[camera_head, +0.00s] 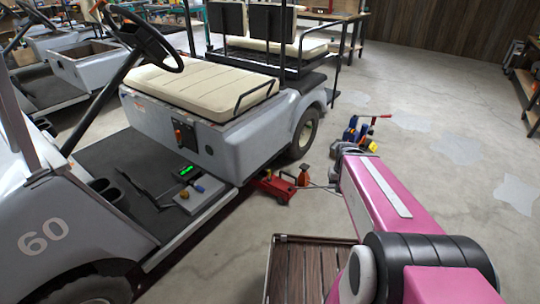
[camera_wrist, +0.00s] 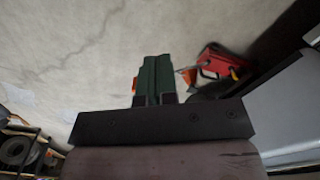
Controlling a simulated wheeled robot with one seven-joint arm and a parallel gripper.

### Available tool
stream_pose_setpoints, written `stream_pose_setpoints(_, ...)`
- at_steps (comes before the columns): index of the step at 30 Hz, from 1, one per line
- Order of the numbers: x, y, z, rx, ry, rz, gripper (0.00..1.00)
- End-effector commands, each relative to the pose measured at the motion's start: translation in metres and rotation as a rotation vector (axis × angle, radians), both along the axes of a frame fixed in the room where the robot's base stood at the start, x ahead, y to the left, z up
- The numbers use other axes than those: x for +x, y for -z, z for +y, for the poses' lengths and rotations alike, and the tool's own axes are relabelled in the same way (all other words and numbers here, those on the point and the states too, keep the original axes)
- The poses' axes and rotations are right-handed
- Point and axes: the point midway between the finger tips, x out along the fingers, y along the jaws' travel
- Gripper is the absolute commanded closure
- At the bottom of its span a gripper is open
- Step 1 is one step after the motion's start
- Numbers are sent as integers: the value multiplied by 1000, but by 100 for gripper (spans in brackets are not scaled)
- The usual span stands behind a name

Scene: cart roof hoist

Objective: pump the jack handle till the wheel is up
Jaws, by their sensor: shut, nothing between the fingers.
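The red floor jack (camera_head: 274,187) sits on the floor beside the grey golf cart (camera_head: 225,140), by its lower edge. It also shows in the wrist view (camera_wrist: 222,62), to the right of my gripper. A thin light rod (camera_head: 322,187), perhaps the jack handle, runs from near the jack to my arm; its far end is hidden. The cart's rear wheel (camera_head: 303,134) is at or near the floor; I cannot tell if it touches. My gripper (camera_wrist: 156,62) has dark green fingers, shut and empty, above the floor and apart from the jack. In the head view my arm mostly hides it.
An orange jack stand (camera_head: 303,177) is right beside the jack. Blue and red equipment (camera_head: 358,135) stands on the floor behind my arm. Benches (camera_head: 350,35) line the back, and a rack (camera_head: 526,95) stands far right. The floor at right is clear.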

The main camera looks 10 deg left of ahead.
Motion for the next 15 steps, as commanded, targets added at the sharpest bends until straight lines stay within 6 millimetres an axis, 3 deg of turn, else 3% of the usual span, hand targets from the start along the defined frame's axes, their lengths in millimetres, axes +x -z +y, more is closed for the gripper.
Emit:
stream_pose_setpoints(8,11,3,-1,1,-25,0,100)
stream_pose_setpoints(11,35,11,-2,2,-93,-1,100)
stream_pose_setpoints(15,92,29,-6,7,-270,-5,100)
